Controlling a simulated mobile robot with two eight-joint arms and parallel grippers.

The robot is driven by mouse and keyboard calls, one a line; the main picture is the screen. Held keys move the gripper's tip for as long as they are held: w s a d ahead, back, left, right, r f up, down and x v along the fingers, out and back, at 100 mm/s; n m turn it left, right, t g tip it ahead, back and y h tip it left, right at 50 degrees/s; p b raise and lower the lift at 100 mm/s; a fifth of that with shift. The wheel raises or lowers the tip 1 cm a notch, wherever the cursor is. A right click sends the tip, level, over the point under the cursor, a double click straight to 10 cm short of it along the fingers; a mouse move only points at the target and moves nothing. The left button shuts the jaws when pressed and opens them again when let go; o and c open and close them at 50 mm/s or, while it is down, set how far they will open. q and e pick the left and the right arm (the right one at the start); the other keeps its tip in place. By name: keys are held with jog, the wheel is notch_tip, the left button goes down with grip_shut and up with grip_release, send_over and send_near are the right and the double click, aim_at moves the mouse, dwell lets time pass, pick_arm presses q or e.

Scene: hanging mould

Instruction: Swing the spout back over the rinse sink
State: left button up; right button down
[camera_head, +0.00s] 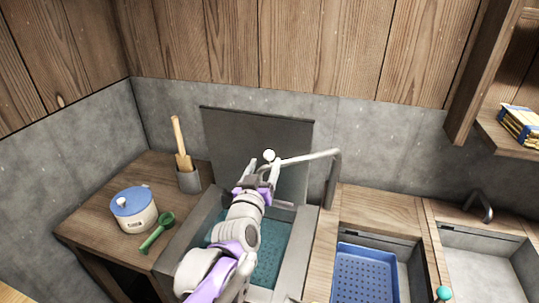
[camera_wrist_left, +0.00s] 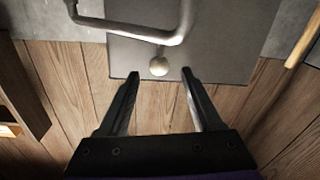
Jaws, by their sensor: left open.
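The spout (camera_head: 308,157) is a grey metal tube that bends from an upright post at the back right of the left basin and points left over that basin. A pale round knob (camera_head: 269,155) sits at its free end. My left gripper (camera_head: 268,170) is open close to the knob. In the left wrist view the knob (camera_wrist_left: 158,67) appears between the fingertips (camera_wrist_left: 160,73), just ahead of them, and the spout tube (camera_wrist_left: 130,29) crosses above. No finger visibly touches the knob. Two sinks show on the right: one with a blue basket (camera_head: 365,275), one pale sink (camera_head: 480,262). Which is the rinse sink I cannot tell. My right gripper is out of view.
The left basin (camera_head: 293,255) holds a teal mesh, partly hidden by my left arm. A dark panel (camera_head: 225,135) stands behind it. A blue-lidded pot (camera_head: 133,212), a green scoop (camera_head: 158,233) and a holder with a wooden tool (camera_head: 188,180) stand on the left counter.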

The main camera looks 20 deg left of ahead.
aim_at(268, 158)
pick_arm(q)
jog(key=shift+w, duration=2.75)
grip_shut()
